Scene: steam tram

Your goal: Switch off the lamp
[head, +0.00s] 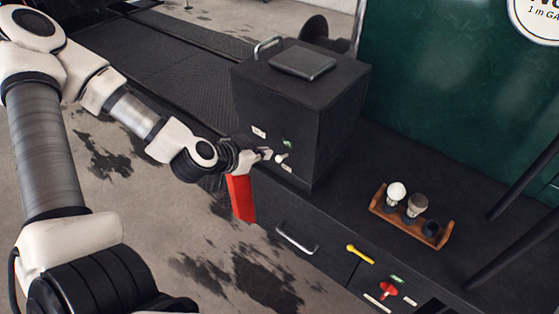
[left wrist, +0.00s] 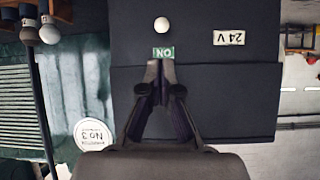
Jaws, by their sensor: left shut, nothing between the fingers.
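A white round switch knob (head: 282,157) sits on the front of a dark box (head: 262,105) on the bench. A green label (head: 287,142) is above it and a pale label (head: 287,169) below it. In the left wrist view, upside down, the white knob (left wrist: 161,24) is apart from the green "ON" label (left wrist: 163,54). My left gripper (head: 267,154) is shut and empty, just left of the knob in the head view. In the left wrist view its fingertips (left wrist: 160,66) overlap the label's edge; contact is unclear. No lit lamp is plain. My right gripper is out of view.
A "24 V" label (left wrist: 229,37) is beside the switch. A wooden rack (head: 380,206) with bulbs stands to the right on the bench. Below are a drawer handle (head: 297,238), a yellow handle (head: 360,254) and a red knob (head: 387,291). A red block (head: 240,198) hangs below my gripper.

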